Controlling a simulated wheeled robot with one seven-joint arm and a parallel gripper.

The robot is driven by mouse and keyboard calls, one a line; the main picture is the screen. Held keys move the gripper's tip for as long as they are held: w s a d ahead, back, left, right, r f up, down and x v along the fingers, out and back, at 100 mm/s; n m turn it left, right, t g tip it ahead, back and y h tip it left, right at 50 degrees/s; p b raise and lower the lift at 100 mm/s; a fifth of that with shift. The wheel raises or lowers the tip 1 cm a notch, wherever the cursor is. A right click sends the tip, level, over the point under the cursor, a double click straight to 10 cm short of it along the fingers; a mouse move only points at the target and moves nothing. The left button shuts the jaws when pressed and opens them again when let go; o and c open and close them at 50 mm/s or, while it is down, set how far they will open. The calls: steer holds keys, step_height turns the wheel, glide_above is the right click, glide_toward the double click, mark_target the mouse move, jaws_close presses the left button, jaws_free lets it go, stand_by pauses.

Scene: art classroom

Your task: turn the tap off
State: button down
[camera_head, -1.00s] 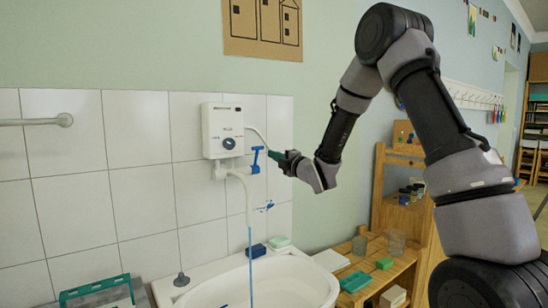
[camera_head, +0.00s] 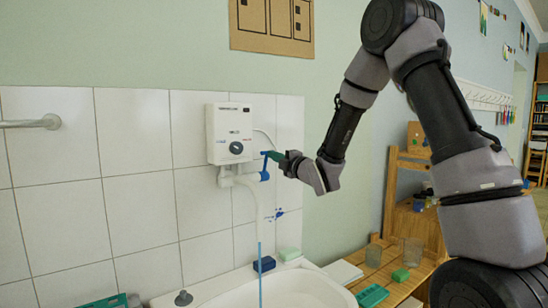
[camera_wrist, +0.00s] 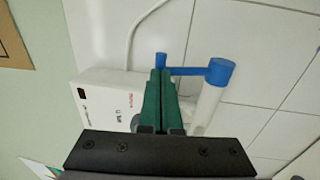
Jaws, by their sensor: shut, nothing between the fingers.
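The tap has a blue handle (camera_head: 265,168) on the white pipe under the wall-mounted water heater (camera_head: 230,135). In the wrist view, the blue handle (camera_wrist: 195,71) is a bar with a round hub at right and a small knob at left. My gripper (camera_head: 272,155) has green fingers, shut and empty. Its fingertips (camera_wrist: 160,73) are at the knob end of the handle; I cannot tell whether they touch it. A thin blue stream of water (camera_head: 260,275) runs from the white spout (camera_head: 245,200) down into the sink.
The white sink (camera_head: 215,288) lies below, with a dark blue block (camera_head: 264,264) and a pale green soap-like block (camera_head: 289,254) on its back rim. Tiled wall lies close behind the tap.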

steer(key=w+a+r+g, duration=0.1)
steer(key=w+r+g+h, duration=0.1)
steer(key=shift+w+a, duration=0.35)
steer(key=shift+a, duration=0.05)
stand_by(0.5)
